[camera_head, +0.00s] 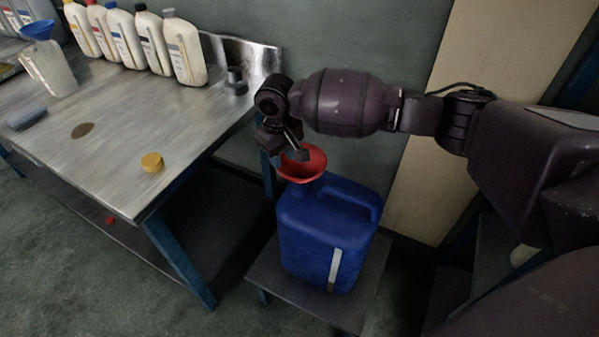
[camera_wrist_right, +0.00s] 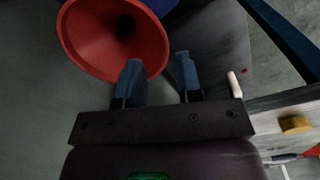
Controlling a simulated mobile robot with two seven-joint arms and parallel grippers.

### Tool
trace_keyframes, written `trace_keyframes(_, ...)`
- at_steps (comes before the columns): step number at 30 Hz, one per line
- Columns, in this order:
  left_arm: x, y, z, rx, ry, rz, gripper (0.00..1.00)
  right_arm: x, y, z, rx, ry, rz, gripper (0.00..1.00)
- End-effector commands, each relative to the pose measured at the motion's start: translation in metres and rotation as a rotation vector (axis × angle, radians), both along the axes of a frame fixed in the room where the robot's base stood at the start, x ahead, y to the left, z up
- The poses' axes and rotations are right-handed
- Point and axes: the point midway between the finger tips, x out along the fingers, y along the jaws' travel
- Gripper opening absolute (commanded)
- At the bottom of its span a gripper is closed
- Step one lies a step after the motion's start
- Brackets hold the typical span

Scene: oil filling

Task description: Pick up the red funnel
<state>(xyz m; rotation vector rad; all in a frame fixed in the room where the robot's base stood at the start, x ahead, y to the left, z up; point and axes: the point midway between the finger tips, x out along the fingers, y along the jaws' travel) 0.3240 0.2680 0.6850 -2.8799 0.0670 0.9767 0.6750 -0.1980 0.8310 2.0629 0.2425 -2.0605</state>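The red funnel (camera_head: 312,166) stands in the top of a blue jerrycan (camera_head: 322,230) in the head view, mouth up. In the right wrist view its wide red cone (camera_wrist_right: 88,42) fills the upper left. My right gripper (camera_head: 296,150) is just above the funnel's far rim, pointing down. In the wrist view its two blue-padded fingers (camera_wrist_right: 159,75) are apart. One finger overlaps the funnel's mouth and the other is outside the rim, with the rim edge between them. Whether they touch it I cannot tell. My left gripper is not in view.
The jerrycan stands on a small dark stand (camera_head: 270,275). A wall is close behind.

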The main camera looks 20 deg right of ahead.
Motion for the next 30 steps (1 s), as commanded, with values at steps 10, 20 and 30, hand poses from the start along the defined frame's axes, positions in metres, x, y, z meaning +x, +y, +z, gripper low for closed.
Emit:
trace_keyframes(10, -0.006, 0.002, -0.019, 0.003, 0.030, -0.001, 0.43, 0.001, 0.004, -0.037, 0.001, 0.005, 0.001, 0.33)
trace_keyframes(20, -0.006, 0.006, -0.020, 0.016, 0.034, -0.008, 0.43, 0.002, 0.004, -0.051, 0.001, -0.004, 0.001, 0.33)
trace_keyframes(30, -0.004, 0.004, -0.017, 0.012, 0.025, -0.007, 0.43, 0.002, 0.004, -0.051, 0.001, -0.004, 0.001, 0.00)
